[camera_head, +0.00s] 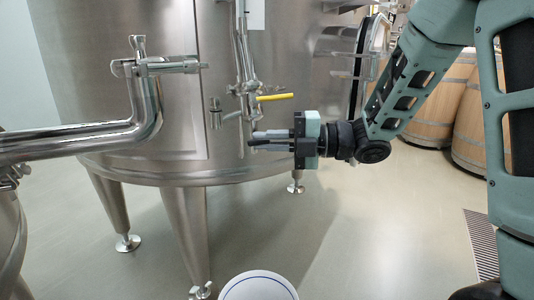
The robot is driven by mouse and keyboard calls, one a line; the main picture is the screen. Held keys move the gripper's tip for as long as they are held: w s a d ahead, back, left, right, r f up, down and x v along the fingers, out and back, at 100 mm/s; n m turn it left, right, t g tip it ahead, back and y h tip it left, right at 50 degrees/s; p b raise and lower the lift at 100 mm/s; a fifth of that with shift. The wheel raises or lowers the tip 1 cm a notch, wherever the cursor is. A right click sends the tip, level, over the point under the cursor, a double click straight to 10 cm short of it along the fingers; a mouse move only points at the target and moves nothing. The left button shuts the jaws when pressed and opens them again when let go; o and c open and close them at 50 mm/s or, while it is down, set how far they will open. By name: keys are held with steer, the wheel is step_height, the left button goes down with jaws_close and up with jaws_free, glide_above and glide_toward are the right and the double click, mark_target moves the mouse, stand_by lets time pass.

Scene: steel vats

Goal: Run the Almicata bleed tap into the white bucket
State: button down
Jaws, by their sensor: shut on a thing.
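The bleed tap (232,116) is a small steel fitting with a thin stem, low on the front of the steel vat (110,90). My gripper (251,138) reaches in from the right and is shut at the tap's lower part. The exact grip is too small to see. A yellow lever (275,97) sticks out to the right just above my gripper. The white bucket (258,288) stands on the floor at the bottom edge, below the tap and nearer to me. Only its round top with a blue ring shows. I cannot see any liquid running.
A thick steel pipe (80,140) with a clamp valve crosses from the left. A short steel fitting (215,113) sits left of the tap. The vat's legs (186,235) stand around the floor below. Wooden barrels (435,105) stand at the back right. The floor right of the bucket is clear.

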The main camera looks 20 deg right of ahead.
steer(key=shift+f+y+b, duration=0.1)
steer(key=shift+y+b, duration=0.2)
steer(key=shift+b, duration=0.05)
stand_by(0.3)
steer(key=c, duration=1.5)
jaws_free()
steer(key=p+v, duration=0.1)
steer(key=v, duration=1.6)
steer(key=shift+s+d+p, duration=0.15)
steer(key=shift+p, duration=0.2)
